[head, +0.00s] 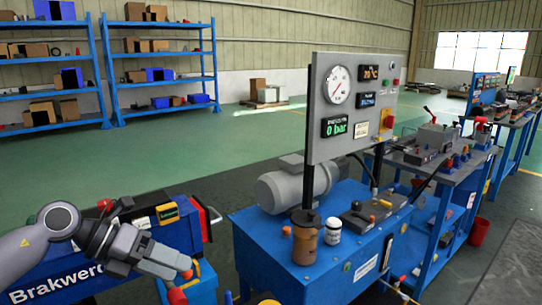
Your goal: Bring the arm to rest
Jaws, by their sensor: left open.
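My left arm comes in from the lower left, and my left gripper (181,283) hangs low in front of a blue trolley, left of the blue hydraulic bench (285,252). It points down and to the right. Its jaws are open, and I see nothing held between them. The fingertips show red and are small in the picture. My right gripper is not in the head view.
The bench carries a grey gauge panel (335,136), a motor (285,186), a brown jar (306,240) and a white jar (332,231). A blue trolley marked Brakwerd (60,283) stands beneath my arm. Blue shelves (160,55) line the back wall. Green floor (190,145) behind is mostly clear.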

